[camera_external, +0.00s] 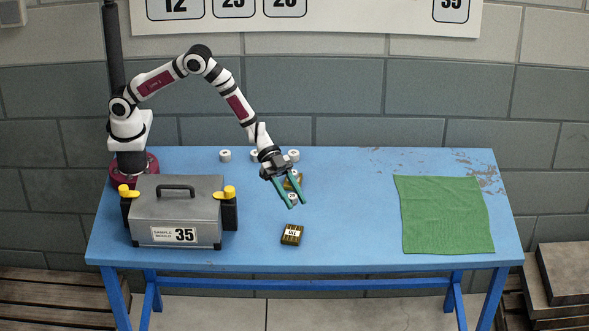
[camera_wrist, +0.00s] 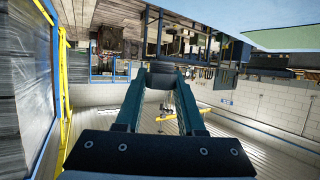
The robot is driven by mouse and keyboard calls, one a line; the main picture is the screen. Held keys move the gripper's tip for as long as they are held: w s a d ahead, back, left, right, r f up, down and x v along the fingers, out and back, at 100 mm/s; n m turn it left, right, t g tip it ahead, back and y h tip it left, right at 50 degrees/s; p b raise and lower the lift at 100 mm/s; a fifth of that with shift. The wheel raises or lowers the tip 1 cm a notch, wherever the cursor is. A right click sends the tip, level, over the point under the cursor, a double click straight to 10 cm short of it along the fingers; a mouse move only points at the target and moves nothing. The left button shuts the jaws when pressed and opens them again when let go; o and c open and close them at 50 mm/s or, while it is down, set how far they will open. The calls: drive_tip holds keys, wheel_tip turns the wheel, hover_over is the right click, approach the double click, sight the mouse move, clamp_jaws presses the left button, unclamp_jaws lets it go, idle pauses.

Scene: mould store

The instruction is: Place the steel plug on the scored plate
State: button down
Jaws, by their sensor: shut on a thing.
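My gripper (camera_external: 296,204), with two teal fingers, reaches out over the middle of the blue table. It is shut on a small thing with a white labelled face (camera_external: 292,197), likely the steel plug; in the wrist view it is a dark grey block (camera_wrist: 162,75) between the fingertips. In the external view, a square dark block with gold-coloured lines and a white label (camera_external: 291,234) lies in front of the gripper, apart from it. It may be the scored plate, but I cannot tell for sure. A brass-coloured thing (camera_external: 301,181) is partly hidden behind the fingers.
Small white-topped pieces stand toward the table's back, one at left (camera_external: 225,155) and one near my wrist (camera_external: 293,155). A grey case marked 35 (camera_external: 203,207) with yellow latches stands at the left. A green cloth (camera_external: 445,215) lies at the right. The table between block and cloth is clear.

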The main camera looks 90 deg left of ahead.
sight(293, 236)
drive_tip(key=f, duration=0.6)
drive_tip(key=d+f, duration=0.1)
drive_tip(key=f, duration=0.2)
drive_tip(key=shift+d+f, duration=0.1)
drive_tip(key=shift+f, duration=0.25)
drive_tip(key=shift+f, duration=0.1)
drive_tip(key=c, duration=0.5)
unclamp_jaws()
